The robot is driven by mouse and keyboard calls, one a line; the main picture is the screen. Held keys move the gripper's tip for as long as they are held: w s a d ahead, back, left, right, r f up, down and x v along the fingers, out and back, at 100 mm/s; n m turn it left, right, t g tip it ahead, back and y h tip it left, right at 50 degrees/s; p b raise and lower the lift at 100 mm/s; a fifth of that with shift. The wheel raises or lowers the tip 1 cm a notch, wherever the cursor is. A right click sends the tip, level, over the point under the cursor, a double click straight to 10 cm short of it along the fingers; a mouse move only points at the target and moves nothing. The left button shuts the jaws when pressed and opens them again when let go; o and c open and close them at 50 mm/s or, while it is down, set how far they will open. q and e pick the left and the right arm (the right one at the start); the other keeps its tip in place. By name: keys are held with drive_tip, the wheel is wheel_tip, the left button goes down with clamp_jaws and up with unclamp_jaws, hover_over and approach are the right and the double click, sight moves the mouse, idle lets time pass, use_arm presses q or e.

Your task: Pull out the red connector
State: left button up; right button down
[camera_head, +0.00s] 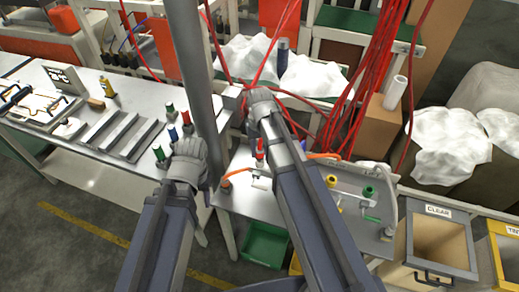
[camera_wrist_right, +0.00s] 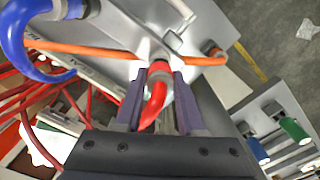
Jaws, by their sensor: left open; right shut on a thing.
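In the right wrist view, a red curved connector end (camera_wrist_right: 153,105) sits between the two purple-grey fingers of my right gripper (camera_wrist_right: 158,82), which is shut on it. A grey metal fitting (camera_wrist_right: 158,66) is at its far end, at the plate. In the head view my right gripper (camera_head: 262,97) is over the workbench, its fingertips largely hidden by its own body. A red piece (camera_head: 260,149) shows just below it; I cannot tell if it is the same connector. My left gripper (camera_head: 190,150) is open and empty, beside the green connector (camera_head: 158,153).
An orange hose (camera_wrist_right: 90,50) crosses by the fitting, and a blue hose (camera_wrist_right: 25,45) is at upper left. Red cables (camera_head: 375,70) hang at right. A grey post (camera_head: 192,70) stands between the benches. A green bin (camera_head: 265,243) is below.

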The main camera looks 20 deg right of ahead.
sight(259, 149)
drive_tip(key=shift+r, duration=0.1)
drive_tip(key=shift+r+p, duration=2.2)
drive_tip(key=shift+p, duration=0.1)
drive_tip(key=shift+r, duration=0.1)
wheel_tip(259, 149, up, 3)
drive_tip(key=p, duration=0.3)
drive_tip(key=shift+f, duration=0.2)
